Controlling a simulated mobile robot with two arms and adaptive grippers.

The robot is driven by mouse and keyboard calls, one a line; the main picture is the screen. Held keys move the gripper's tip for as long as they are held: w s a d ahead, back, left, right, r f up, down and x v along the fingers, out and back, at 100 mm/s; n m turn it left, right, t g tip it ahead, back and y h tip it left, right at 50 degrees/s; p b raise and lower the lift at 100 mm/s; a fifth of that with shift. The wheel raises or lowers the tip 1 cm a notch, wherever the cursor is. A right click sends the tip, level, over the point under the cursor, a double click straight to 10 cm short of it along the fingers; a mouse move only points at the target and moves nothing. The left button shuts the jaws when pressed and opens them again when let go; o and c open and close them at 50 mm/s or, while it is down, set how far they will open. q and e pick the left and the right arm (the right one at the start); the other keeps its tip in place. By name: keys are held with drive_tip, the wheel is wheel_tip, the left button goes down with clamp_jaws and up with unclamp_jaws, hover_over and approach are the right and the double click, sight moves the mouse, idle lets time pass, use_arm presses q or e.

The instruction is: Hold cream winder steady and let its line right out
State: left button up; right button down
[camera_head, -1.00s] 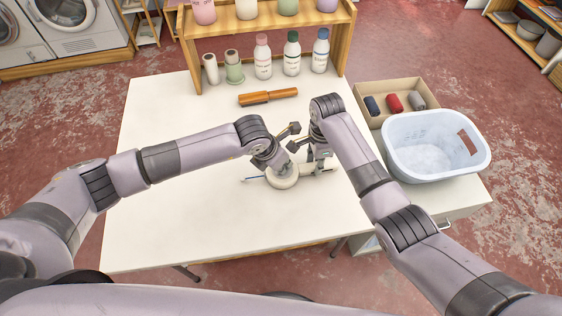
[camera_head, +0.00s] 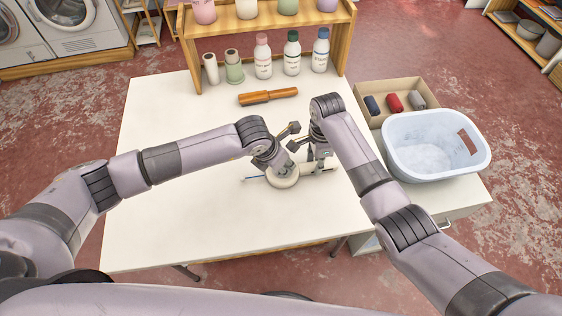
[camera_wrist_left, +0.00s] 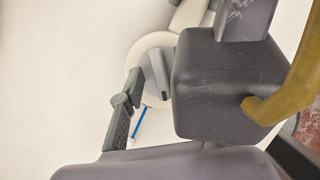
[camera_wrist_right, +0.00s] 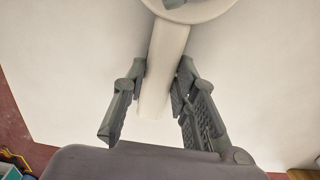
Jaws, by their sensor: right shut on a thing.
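The cream winder (camera_head: 284,180) lies on the white table, its round body under my two grippers. A short blue line (camera_head: 252,178) sticks out at its left; it also shows in the left wrist view (camera_wrist_left: 140,124). My right gripper (camera_wrist_right: 162,82) is shut on the winder's cream handle (camera_wrist_right: 164,62). My left gripper (camera_head: 280,158) is at the round body. In the left wrist view one finger (camera_wrist_left: 122,105) shows beside the cream disc (camera_wrist_left: 142,50) and a grey piece (camera_wrist_left: 158,74). A dark block hides the other finger, so its opening is unclear.
A brown wooden-looking tool (camera_head: 268,96) lies behind the winder. Bottles (camera_head: 292,54) and spools (camera_head: 234,68) stand under the wooden shelf (camera_head: 186,50). At right are a box of rolls (camera_head: 366,90) and a pale blue basket (camera_head: 400,160). The table's left half is clear.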

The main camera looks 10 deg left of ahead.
use_arm(q)
drive_tip(key=v, duration=1.2)
drive_tip(key=shift+o, duration=0.4)
drive_tip(key=shift+o, duration=1.3)
drive_tip(key=shift+w+f+m, duration=0.15)
drive_tip(key=shift+w+m, duration=0.05)
drive_tip(key=shift+m, duration=0.1)
drive_tip(key=o, duration=0.4)
drive_tip(key=m, duration=0.1)
drive_tip(key=w+f+m+g, duration=0.1)
drive_tip(key=m, duration=0.1)
drive_tip(key=shift+w+a+f+m+g, duration=0.1)
drive_tip(key=shift+w+a+m+g, duration=0.2)
drive_tip(key=shift+w+a, duration=0.1)
drive_tip(key=shift+o, duration=0.4)
drive_tip(key=m, duration=0.1)
drive_tip(key=w+m+g, duration=0.1)
drive_tip(key=m, duration=0.2)
drive_tip(key=shift+w+a+f+g, duration=0.25)
drive_tip(key=shift+w+g, duration=0.05)
drive_tip(key=shift+w, duration=0.05)
drive_tip(key=d+f+m+g, duration=0.1)
drive_tip(key=f+m, duration=0.2)
drive_tip(key=d+f+m+g, duration=0.1)
drive_tip(key=f+m, duration=0.2)
drive_tip(key=d+f+m+g+h, duration=0.1)
drive_tip(key=d+f+m, duration=0.1)
drive_tip(key=f+m, duration=0.1)
drive_tip(key=shift+w+m, duration=0.3)
drive_tip(key=shift+m, duration=0.1)
